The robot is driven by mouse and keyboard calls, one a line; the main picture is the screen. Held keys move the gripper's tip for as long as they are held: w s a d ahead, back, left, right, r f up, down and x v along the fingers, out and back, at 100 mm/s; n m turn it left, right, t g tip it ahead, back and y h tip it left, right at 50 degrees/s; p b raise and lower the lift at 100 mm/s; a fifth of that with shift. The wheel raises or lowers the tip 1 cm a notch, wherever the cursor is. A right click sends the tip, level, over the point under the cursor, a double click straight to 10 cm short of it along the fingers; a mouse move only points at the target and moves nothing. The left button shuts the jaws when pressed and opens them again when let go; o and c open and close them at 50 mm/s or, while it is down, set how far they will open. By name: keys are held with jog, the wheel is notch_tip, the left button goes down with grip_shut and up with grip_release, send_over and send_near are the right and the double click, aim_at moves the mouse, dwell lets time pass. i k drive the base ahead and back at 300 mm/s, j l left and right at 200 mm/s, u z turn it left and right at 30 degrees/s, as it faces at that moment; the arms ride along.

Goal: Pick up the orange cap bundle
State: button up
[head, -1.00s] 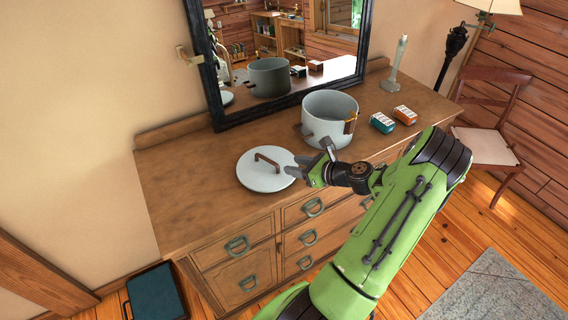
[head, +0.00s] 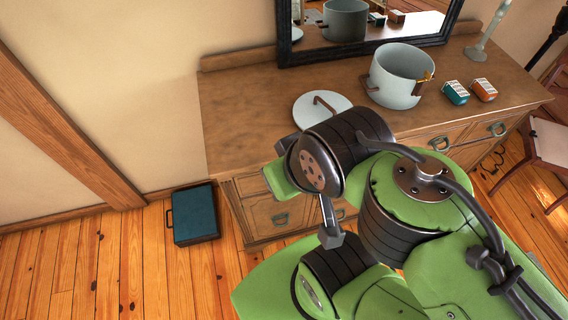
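The orange cap bundle (head: 485,90) is a small orange block with a pale top. It lies on the right part of the wooden dresser top, just right of a similar teal bundle (head: 456,93). My gripper (head: 329,228) is mostly hidden by my folded green arm; one grey finger-like part shows in front of the dresser, well left of and nearer than the orange bundle. Whether it is open or shut does not show. Nothing touches the orange bundle.
On the dresser (head: 237,115) stand a pale pot (head: 397,83), a lid (head: 310,112) lying flat with a brown handle, and a candlestick (head: 486,35). A mirror (head: 350,42) stands behind. A teal case (head: 195,214) lies on the floor; a chair (head: 552,140) is at right.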

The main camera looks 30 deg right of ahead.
aim_at(480, 86)
jog(key=z, duration=2.45)
